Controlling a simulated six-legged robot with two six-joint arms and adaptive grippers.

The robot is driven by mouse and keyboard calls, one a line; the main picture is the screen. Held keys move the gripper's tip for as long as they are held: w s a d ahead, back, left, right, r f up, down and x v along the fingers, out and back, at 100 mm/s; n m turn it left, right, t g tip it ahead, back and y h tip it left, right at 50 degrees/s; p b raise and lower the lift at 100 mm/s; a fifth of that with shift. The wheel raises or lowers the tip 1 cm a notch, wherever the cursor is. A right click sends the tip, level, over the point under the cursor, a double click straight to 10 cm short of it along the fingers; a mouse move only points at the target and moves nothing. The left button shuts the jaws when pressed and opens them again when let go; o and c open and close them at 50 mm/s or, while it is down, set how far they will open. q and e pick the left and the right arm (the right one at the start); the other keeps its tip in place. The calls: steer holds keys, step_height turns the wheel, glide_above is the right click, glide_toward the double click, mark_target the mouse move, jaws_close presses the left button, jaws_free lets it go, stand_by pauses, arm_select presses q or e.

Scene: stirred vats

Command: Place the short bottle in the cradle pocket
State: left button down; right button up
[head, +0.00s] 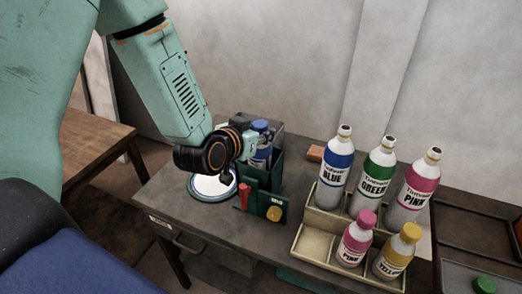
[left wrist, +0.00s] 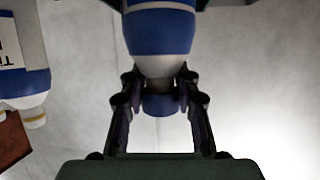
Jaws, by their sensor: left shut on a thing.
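The short bottle (head: 262,152), with a blue cap and blue label, is upright at the dark green stand (head: 264,205), its lower part hidden by the stand's walls. My left gripper (head: 250,143) is at its upper part. In the left wrist view the fingers of the left gripper (left wrist: 160,107) close on the dark blue cap, with the bottle's white shoulder and blue label (left wrist: 158,32) beyond. Dark edges flank the bottle there; I cannot tell whether it rests on the pocket floor. My right gripper is not in view.
A beige tray (head: 307,275) holds tall blue, green and pink bottles behind short pink and yellow ones; its front-left compartment is empty. A round white plate (head: 212,188) lies left of the stand. A brown block (head: 315,153) lies behind. A dark tray (head: 480,235) is at right.

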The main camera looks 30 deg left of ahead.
arm_select(q)
steer(key=f, duration=0.2)
steer(key=f+b, duration=0.1)
steer(key=f, duration=0.1)
steer(key=shift+w+f, duration=0.2)
steer(key=shift+f, duration=0.2)
steer(key=shift+s+r, duration=0.1)
steer(key=shift+a, duration=0.1)
steer(key=c, duration=1.4)
jaws_free()
steer(key=shift+f, duration=0.2)
steer(key=o, duration=0.5)
steer(key=shift+c, duration=0.2)
steer(key=shift+r, duration=0.1)
